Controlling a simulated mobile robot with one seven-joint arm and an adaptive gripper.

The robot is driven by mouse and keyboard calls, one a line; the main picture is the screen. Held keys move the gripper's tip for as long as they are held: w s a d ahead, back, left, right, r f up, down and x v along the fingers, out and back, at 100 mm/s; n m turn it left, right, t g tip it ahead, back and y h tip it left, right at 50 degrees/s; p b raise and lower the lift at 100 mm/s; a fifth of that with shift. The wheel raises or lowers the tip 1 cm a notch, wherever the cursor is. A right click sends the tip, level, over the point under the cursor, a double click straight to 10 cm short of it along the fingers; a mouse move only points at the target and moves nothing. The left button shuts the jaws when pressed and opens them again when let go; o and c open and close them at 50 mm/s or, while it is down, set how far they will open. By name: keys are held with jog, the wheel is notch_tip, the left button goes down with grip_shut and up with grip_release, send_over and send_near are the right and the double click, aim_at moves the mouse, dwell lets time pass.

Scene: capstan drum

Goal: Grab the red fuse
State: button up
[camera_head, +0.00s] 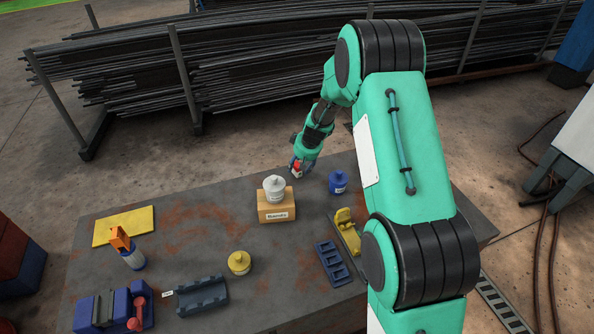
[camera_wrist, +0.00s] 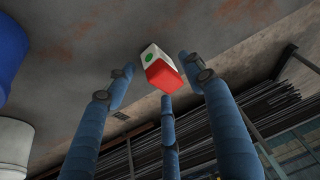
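The red fuse (camera_wrist: 162,72) is a small block, red on one part and white with a green dot on another. In the wrist view it stands on the table surface between the blue fingers of my gripper (camera_wrist: 158,85). Gaps show between the fingers and the fuse, so the gripper looks open around it. In the head view my gripper (camera_head: 298,163) reaches down at the table's far edge, and a bit of the red fuse (camera_head: 297,170) shows at its tips. The fingers hide part of it there.
A white pot (camera_head: 274,188) stands on a wooden block (camera_head: 276,208), with a blue pot (camera_head: 338,182) to the right. A yellow holder (camera_head: 346,230), a blue tray (camera_head: 332,264) and a yellow pot (camera_head: 239,262) are nearer. Metal rods (camera_head: 260,65) are stacked behind the table.

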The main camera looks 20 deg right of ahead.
aim_at(298, 164)
jog(key=c, duration=1)
jog(key=shift+r, duration=0.15)
jog(key=shift+c, duration=0.2)
jog(key=shift+r, duration=0.5)
jog(key=shift+p+v, duration=0.6)
jog(key=shift+v, duration=0.65)
jog(key=s+a+r, duration=0.1)
jog(key=s+a, duration=0.1)
jog(key=s, duration=1.3)
jog(key=shift+a+r, duration=0.2)
jog(key=shift+a, duration=0.05)
